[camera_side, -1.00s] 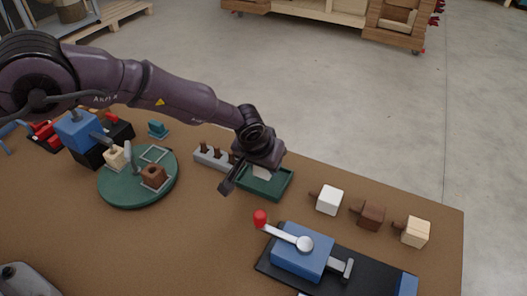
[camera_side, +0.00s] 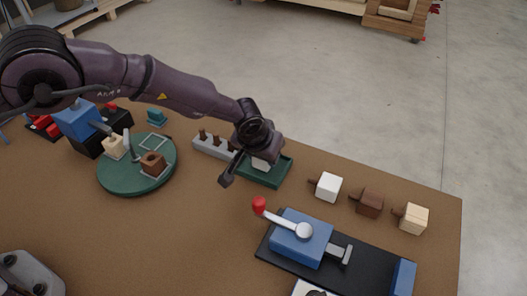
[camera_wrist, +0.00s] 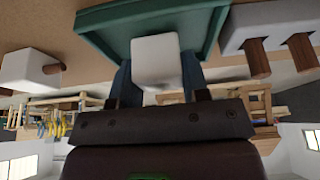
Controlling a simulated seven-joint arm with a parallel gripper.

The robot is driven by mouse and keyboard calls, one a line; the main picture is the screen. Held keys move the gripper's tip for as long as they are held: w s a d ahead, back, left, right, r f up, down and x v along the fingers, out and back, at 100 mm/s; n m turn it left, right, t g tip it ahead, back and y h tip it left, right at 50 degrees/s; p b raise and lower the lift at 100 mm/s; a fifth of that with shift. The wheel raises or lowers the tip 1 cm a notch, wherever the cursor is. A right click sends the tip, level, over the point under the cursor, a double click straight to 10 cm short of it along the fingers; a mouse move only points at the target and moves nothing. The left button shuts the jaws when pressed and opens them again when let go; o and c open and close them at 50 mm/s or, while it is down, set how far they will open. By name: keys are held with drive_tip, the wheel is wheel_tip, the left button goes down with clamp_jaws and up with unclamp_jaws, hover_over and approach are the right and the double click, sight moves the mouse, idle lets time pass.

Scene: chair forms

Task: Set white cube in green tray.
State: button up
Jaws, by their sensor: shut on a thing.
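A white cube (camera_wrist: 155,58) is between the two fingers of my gripper (camera_wrist: 157,72) in the wrist view. My gripper is shut on it. In the side view the cube (camera_side: 262,163) shows just under my gripper (camera_side: 260,158), at the green tray (camera_side: 284,178). The tray's rim and floor also show behind the cube in the wrist view (camera_wrist: 103,32). I cannot tell whether the cube touches the tray floor. A second white cube (camera_side: 328,187) with a brown peg stands on the table, right of the tray.
A grey block with brown pegs (camera_side: 212,147) stands close left of the tray. A brown cube (camera_side: 370,203) and a light wooden cube (camera_side: 413,218) stand farther right. A blue clamp with a red-knobbed lever (camera_side: 301,240) is in front. A green turntable (camera_side: 130,180) is at left.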

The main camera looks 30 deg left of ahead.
drive_tip(key=shift+f, duration=0.5)
drive_tip(key=o, duration=1.4)
drive_tip(key=shift+o, duration=0.2)
drive_tip(key=shift+r, duration=3)
drive_tip(key=shift+s+a+f+m, duration=0.1)
drive_tip(key=shift+s+m, duration=0.05)
drive_tip(key=shift+m, duration=0.15)
drive_tip(key=shift+m+g+y, duration=0.4)
drive_tip(key=shift+m+g, duration=0.1)
drive_tip(key=shift+g, duration=0.3)
drive_tip(key=s+a, duration=0.1)
drive_tip(key=s, duration=0.1)
drive_tip(key=s+a+f, duration=0.1)
drive_tip(key=shift+s+f, duration=0.2)
drive_tip(key=shift+s, duration=0.2)
drive_tip(key=s+a+r+t, duration=0.1)
drive_tip(key=s+a+r, duration=1)
drive_tip(key=s+r, duration=0.3)
drive_tip(key=s+a+r+n+t, duration=0.1)
drive_tip(key=s+a+r, duration=1)
drive_tip(key=s+r, duration=0.4)
drive_tip(key=shift+s+a+n+t+h, duration=0.15)
drive_tip(key=shift+a+n+t+h, duration=0.15)
drive_tip(key=shift+a+t+h, duration=0.1)
